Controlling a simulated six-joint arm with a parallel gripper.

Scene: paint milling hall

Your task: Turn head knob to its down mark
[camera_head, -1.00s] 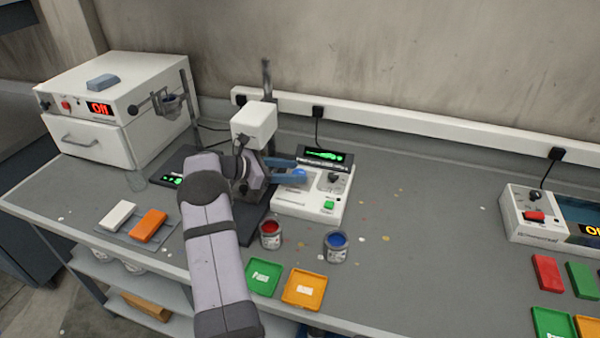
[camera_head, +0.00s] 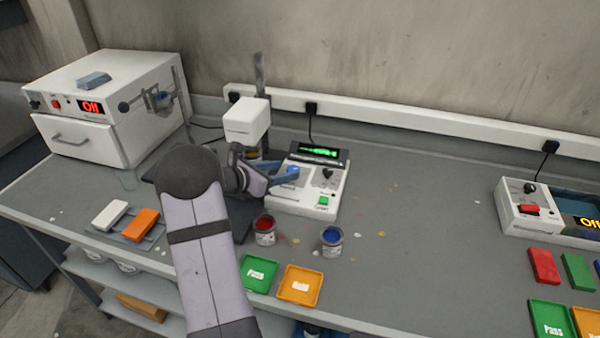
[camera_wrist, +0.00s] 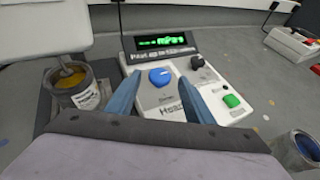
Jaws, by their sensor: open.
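The head knob is a round blue knob (camera_wrist: 161,77) with a white pointer line, on a white control box (camera_wrist: 237,116) lettered "Head". The line appears to point up and to the right in the wrist view. My gripper (camera_wrist: 160,92) has its blue fingers apart, one on each side of the knob, with a gap to it; they hold nothing. In the head view my gripper (camera_head: 282,175) reaches the box from the left and partly hides the knob. The box also has a black knob (camera_wrist: 197,62), a green button (camera_wrist: 232,101) and a green-lit display (camera_wrist: 162,41).
A can of yellow-brown paint (camera_wrist: 75,92) stands left of the box, under the white mixer head (camera_head: 246,121). Red (camera_head: 265,232) and blue (camera_head: 332,240) paint cans stand in front. Green (camera_head: 259,275) and orange (camera_head: 300,286) trays lie near the front edge.

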